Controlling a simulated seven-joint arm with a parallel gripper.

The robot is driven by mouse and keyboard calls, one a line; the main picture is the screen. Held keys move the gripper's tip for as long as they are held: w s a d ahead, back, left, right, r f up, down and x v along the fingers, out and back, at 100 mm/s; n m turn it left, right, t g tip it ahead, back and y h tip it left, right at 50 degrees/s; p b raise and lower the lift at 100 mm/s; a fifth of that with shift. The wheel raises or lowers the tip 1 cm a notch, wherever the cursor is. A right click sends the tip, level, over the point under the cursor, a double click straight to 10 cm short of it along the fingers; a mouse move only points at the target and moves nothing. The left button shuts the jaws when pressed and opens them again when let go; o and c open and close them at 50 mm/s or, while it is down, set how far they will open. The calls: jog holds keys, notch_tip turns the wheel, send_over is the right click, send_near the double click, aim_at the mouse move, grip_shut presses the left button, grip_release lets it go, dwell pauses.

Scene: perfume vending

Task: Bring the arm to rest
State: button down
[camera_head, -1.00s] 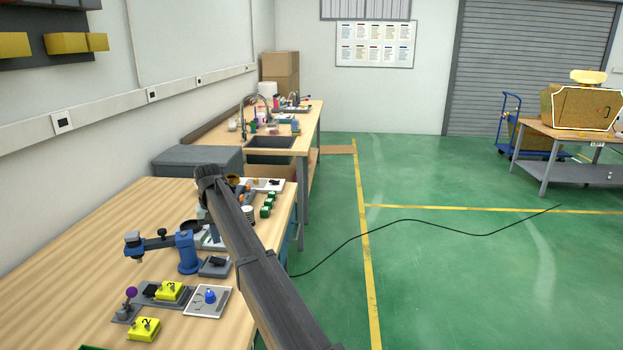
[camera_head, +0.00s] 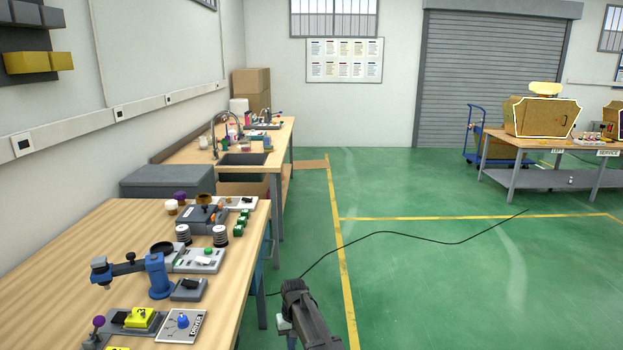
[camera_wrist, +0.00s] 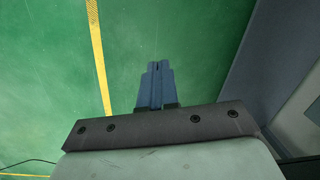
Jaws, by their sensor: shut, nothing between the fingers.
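My arm (camera_head: 308,318) shows at the bottom middle of the head view, low over the green floor and just right of the wooden workbench. My gripper (camera_wrist: 158,68) shows in the wrist view with its two blue fingers together, nothing between them, pointing over bare green floor. In the head view the fingertips are not clearly visible.
The near workbench (camera_head: 90,240) carries a blue microscope-like device (camera_head: 158,275), yellow blocks (camera_head: 140,318) and several small items. A sink bench (camera_head: 190,155) stands behind it. A black cable (camera_head: 400,234) lies on the floor. A table (camera_head: 545,138) stands far right. Open floor lies right of my arm.

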jog(key=s+d+f+m+g, duration=0.1)
jog(key=s+d+f, duration=0.7)
jog(key=s+f, duration=0.25)
jog(key=s+d+f+m+g, duration=0.1)
jog(key=s+d+f+g, duration=0.1)
jog(key=s+d+f, duration=0.85)
jog(key=s+d+f+g, duration=0.1)
jog(key=s+d+f, duration=0.1)
jog(key=s, duration=1.2)
jog(key=s+d+f+m+g, duration=0.1)
jog(key=s+d+f, duration=0.1)
jog(key=s, duration=1.2)
jog(key=shift+s+d+f+g+h, duration=0.15)
jog(key=shift+s+d+g+h, duration=0.2)
jog(key=shift+d, duration=0.2)
